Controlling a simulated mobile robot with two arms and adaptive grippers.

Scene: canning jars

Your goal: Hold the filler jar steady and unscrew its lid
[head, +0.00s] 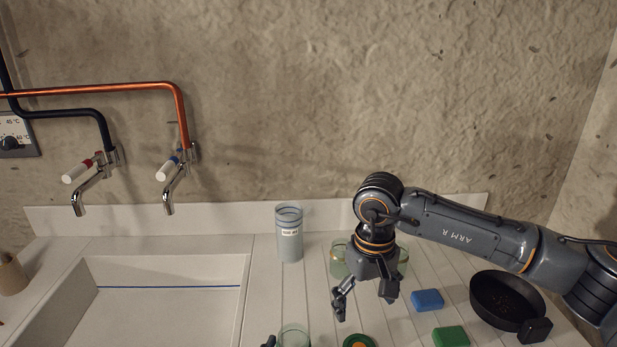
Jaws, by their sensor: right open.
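A clear greenish glass jar (293,336) is cut off by the bottom edge of the head view, its rim uppermost. A small dark piece (268,342) shows at its left side; it may be a fingertip of my left gripper, but too little shows to tell. A green round lid with an orange centre (358,342) lies right of this jar, partly cut off. My right gripper (364,303) points down with its fingers apart and empty, above the counter behind the lid. A tall blue-grey container with a white label (289,245) stands at the back. I cannot tell which one is the filler jar.
Greenish glass (339,260) stands behind my right gripper, partly hidden. A blue block (427,300), a green block (451,337) and a black pan (492,297) lie to the right. The sink (165,270) is on the left, below two taps.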

